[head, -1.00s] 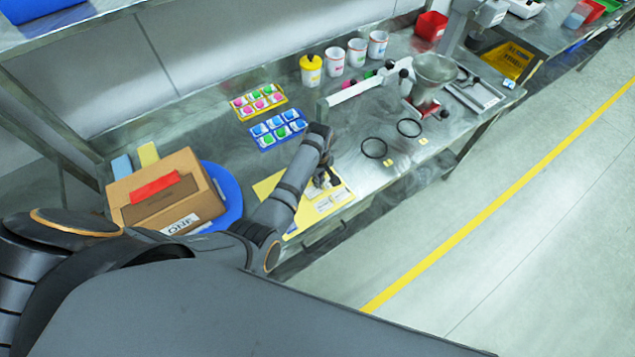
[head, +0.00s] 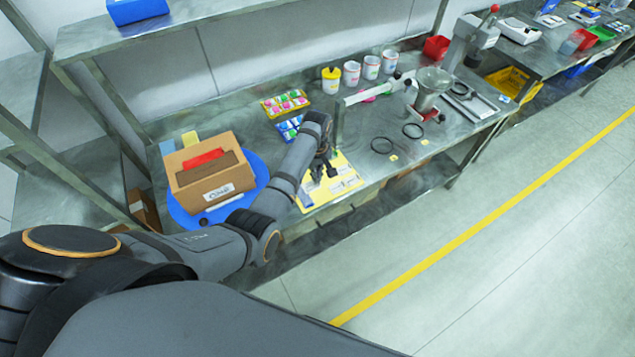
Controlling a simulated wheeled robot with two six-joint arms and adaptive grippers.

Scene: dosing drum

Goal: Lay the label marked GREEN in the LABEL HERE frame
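A yellow mat (head: 326,190) lies near the front edge of the steel bench, with small pale labels (head: 345,183) on it. The print is too small to read, so I cannot tell which label is GREEN or where the LABEL HERE frame is. My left gripper (head: 323,170) points down over the mat's left and back part. It hides part of the mat. Its dark fingers are small here, and I cannot tell whether they hold anything. My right gripper is not in view.
An open cardboard box (head: 208,187) stands on a blue round base (head: 257,172) at left. Pod trays (head: 285,103), several cups (head: 371,67), a pale rail (head: 372,92) and a funnel (head: 433,80) stand behind and right.

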